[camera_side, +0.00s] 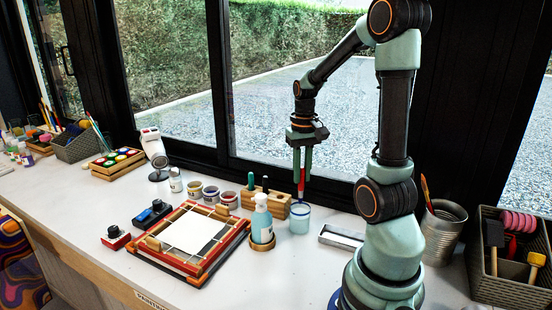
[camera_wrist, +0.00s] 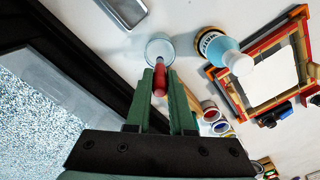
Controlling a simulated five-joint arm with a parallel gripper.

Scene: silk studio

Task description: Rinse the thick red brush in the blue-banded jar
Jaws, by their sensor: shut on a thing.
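My gripper (camera_side: 303,160) is shut on the thick red brush (camera_side: 301,183), which hangs upright with its tip pointing down. The jar with a blue band (camera_side: 299,218) stands on the counter directly below. In the side view the brush's lower end is at or just above the jar's rim; I cannot tell whether it is inside. In the wrist view the red handle (camera_wrist: 159,82) shows between the green fingers, with the round jar mouth (camera_wrist: 160,48) just beyond it.
Left of the jar are a wooden brush block (camera_side: 274,202) and a pump bottle (camera_side: 262,222). A framed screen (camera_side: 190,240) lies farther left. A metal tray (camera_side: 341,237) lies to the right, with a metal can (camera_side: 442,230) beyond. The window is behind.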

